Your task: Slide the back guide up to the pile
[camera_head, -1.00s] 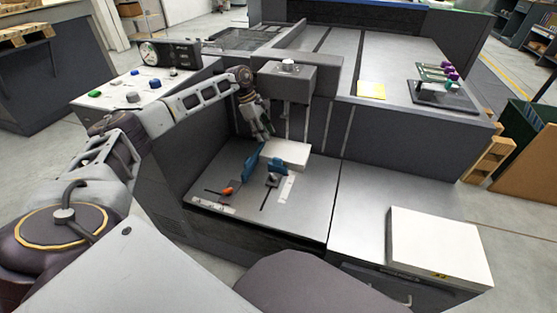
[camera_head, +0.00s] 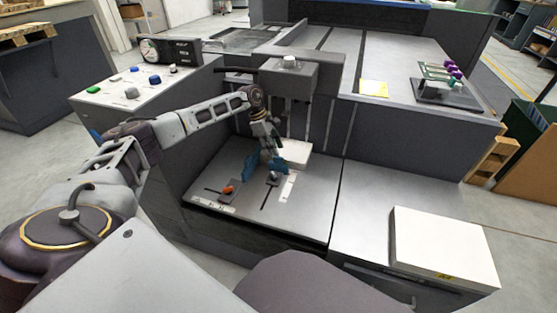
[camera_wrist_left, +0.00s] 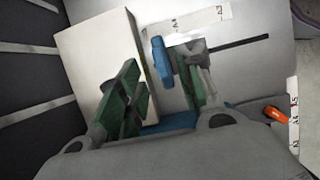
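A white paper pile (camera_head: 296,152) lies on the grey feed table (camera_head: 310,190), partly behind my left gripper; it also shows in the left wrist view (camera_wrist_left: 88,50). A blue guide with a silver knob (camera_head: 274,179) stands near the pile's near edge; in the left wrist view this blue guide (camera_wrist_left: 161,61) is beside the pile with a narrow gap between. A second blue guide (camera_head: 250,164), with an orange knob (camera_head: 228,190), stands to the left. My left gripper (camera_wrist_left: 155,85) is open, green fingers apart, one over the pile side, the other by the silver knob. Contact is unclear.
A dark slot (camera_wrist_left: 238,45) runs away from the silver knob beside a size scale (camera_wrist_left: 200,24). A machine housing (camera_head: 290,78) stands behind my gripper. A white stack (camera_head: 445,245) lies at right. The feed table's front right is clear.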

